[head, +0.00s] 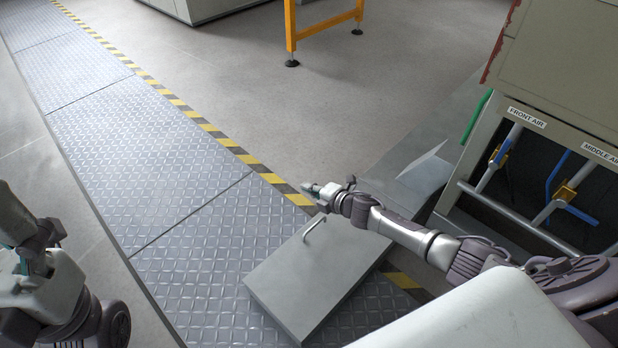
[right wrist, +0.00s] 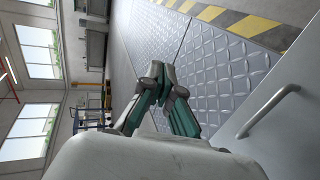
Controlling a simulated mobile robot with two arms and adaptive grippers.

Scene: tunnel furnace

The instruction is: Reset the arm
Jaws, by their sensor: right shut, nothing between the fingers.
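My right arm reaches in from the right in the head view. Its gripper (head: 318,190) is shut and empty, held out beyond the far edge of a grey panel. In the right wrist view the green-padded gripper (right wrist: 158,72) has its fingers together with nothing between them. It is apart from the panel's handle. My left arm is folded at the left edge of the head view. Its gripper (head: 28,255) shows only in part, and its jaws cannot be made out.
The grey panel (head: 300,285) with a bar handle (head: 314,228) juts out below my right arm. The furnace cabinet (head: 570,85) with blue and green valve levers stands right. An orange frame (head: 325,25) stands at the back. The floor (head: 240,70) between is clear.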

